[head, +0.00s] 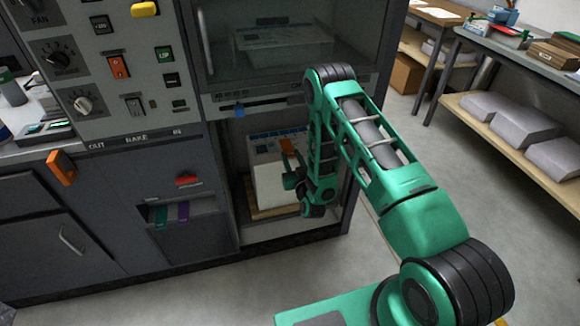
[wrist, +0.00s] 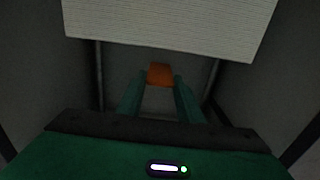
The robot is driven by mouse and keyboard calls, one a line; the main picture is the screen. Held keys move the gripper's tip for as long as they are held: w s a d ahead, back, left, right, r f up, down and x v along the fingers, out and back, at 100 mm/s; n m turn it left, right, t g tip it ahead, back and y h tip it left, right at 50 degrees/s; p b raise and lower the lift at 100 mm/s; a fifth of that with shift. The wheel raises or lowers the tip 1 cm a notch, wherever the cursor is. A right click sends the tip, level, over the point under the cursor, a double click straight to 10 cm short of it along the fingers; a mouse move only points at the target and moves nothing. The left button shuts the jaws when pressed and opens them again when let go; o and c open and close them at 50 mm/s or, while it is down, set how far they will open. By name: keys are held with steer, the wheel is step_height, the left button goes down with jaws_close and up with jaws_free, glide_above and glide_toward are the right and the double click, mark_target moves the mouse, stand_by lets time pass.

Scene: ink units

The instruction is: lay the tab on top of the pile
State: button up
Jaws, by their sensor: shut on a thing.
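The orange tab (head: 288,146) is between the fingertips of my gripper (head: 290,170), inside the lower bay of the machine. In the wrist view the tab (wrist: 160,74) sits at the tips of the two green fingers (wrist: 160,88), which are shut on it. The pile (head: 268,187) is a white stack of sheets in the bay, behind the gripper and partly hidden by it. I cannot tell the tab's height over the pile.
The pile stands on a wooden board (head: 272,212). Dark bay walls (wrist: 38,70) are close on both sides. A panel of switches (head: 110,65) is at left; shelves with paper stacks (head: 510,120) stand at right.

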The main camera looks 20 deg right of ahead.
steer(key=shift+d+f, duration=0.1)
steer(key=shift+f, duration=1.95)
steer(key=o, duration=1)
